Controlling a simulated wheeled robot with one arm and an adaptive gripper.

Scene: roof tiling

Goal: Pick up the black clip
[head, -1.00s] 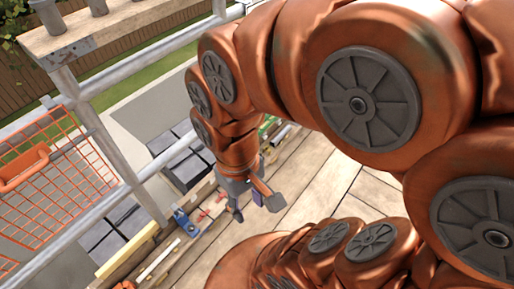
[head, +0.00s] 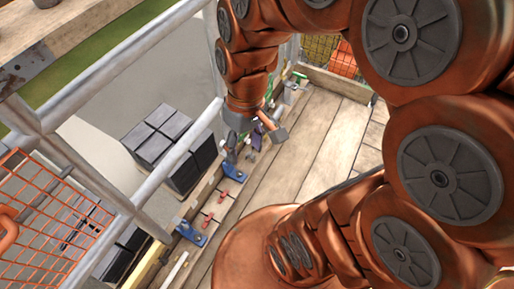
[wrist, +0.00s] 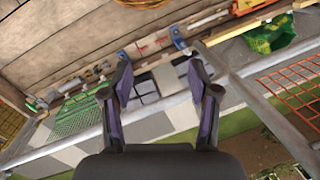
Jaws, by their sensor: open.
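My gripper (head: 252,138) hangs over the plank deck close to the rail-side ledge in the head view. In the wrist view my gripper (wrist: 162,88) has its two dark, purple-tinged fingers spread wide with nothing between them. I cannot pick out the black clip for certain in either view. Small items lie along the ledge below: blue brackets (head: 190,233) and red pieces (head: 222,196). The blue bracket (wrist: 178,38) and red pieces (wrist: 154,46) also show in the wrist view, beyond the fingertips.
Metal scaffold rails (head: 150,190) run beside the deck, with orange mesh (head: 45,205) at the left. Dark stacked blocks (head: 165,140) stand outside the rail. A green bag (wrist: 268,35) lies at the wrist view's upper right. The plank deck (head: 315,150) is largely clear.

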